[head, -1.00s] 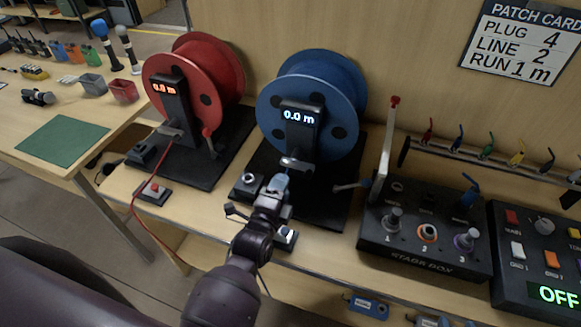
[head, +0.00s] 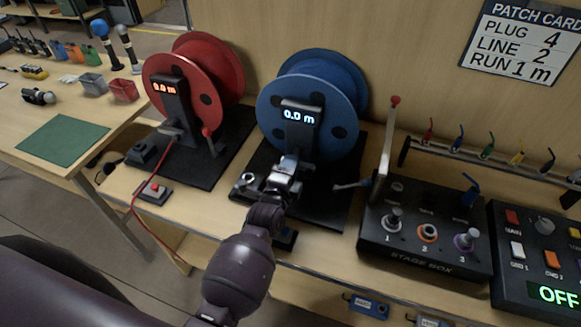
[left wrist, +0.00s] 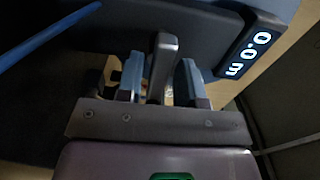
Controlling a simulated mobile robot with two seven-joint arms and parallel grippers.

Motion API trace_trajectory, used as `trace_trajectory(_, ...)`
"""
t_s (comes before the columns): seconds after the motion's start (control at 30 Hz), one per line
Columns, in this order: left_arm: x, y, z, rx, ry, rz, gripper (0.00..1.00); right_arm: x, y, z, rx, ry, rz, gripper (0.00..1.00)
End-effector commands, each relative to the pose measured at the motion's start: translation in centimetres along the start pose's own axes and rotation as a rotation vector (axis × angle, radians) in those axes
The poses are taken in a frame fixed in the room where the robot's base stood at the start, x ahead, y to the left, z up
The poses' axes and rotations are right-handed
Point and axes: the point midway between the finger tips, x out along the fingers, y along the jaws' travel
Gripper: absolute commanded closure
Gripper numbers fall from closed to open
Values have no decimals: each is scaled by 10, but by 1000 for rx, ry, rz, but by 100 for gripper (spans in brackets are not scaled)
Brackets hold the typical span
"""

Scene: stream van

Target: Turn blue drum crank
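The blue drum (head: 310,100) stands on a black base, with a display post (head: 301,122) reading 0.0 m in front. My right gripper is out of view.
The stage box (head: 425,228) with a tall red-tipped post stands close on the right. The red drum (head: 205,80) is on the left, its red cable hanging over the bench edge. Hanging coloured plugs (head: 488,145) and a switch panel (head: 540,255) are farther right.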

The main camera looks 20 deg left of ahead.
Motion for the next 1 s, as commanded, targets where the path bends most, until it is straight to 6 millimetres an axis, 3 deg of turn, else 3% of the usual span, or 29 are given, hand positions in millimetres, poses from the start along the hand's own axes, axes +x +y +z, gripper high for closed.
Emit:
trace_trajectory(0.03, 0, 0, 0, 0, 0, 0, 74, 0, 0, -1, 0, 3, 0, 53)
trace_trajectory(0.2, 0, 0, 0, 0, 0, 0, 100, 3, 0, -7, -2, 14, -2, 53)
trace_trajectory(0.57, 0, -1, 0, -47, 0, 1, 100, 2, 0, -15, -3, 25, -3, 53)
trace_trajectory(1.0, 0, -1, 0, -375, 0, 3, 100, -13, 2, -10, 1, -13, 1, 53)
